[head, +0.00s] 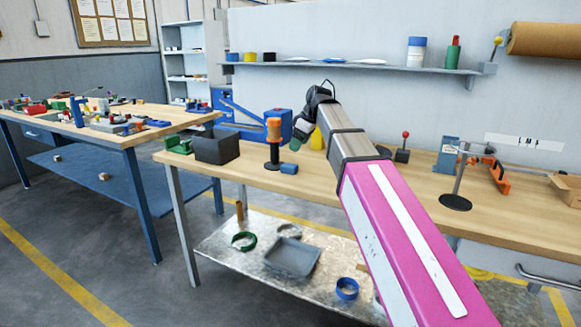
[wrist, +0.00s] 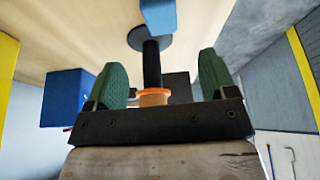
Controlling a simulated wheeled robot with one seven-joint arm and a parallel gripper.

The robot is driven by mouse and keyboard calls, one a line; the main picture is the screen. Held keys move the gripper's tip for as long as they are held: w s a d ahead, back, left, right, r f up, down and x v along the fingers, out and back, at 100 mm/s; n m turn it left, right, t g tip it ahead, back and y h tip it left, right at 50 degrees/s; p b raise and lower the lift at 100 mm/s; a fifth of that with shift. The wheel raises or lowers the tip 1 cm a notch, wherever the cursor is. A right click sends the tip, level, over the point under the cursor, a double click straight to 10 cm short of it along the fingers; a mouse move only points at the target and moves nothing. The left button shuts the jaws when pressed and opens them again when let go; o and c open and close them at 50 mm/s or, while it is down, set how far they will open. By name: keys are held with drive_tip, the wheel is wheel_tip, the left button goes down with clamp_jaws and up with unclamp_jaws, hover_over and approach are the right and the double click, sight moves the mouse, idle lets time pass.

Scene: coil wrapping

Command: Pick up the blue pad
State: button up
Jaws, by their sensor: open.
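The blue pad (head: 289,168) is a small block lying on the workbench, just right of the base of an orange-and-black upright stand (head: 274,142). In the wrist view the blue pad (wrist: 158,16) shows at the top edge, partly cut off, beyond the stand's round dark base. My gripper (head: 295,143) is above the bench, right of the stand in the head view. In the wrist view my gripper (wrist: 161,76) has its green fingertips spread wide with nothing held. The stand's black post (wrist: 151,62) shows between them. The pad is apart from the fingers.
A dark grey bin (head: 216,147) stands left of the stand. A blue box-like unit (head: 250,118) is behind. A red-knobbed lever (head: 403,148) and a round-based post (head: 456,202) stand to the right. The bench front right of the pad is bare.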

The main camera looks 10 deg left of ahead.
sight(288, 164)
drive_tip(key=x, duration=0.5)
drive_tip(key=shift+a+f, duration=0.1)
drive_tip(key=shift+f, duration=0.15)
drive_tip(key=shift+a+x, duration=0.2)
drive_tip(key=shift+x, duration=2.35)
drive_tip(key=shift+r, duration=0.1)
drive_tip(key=c, duration=1)
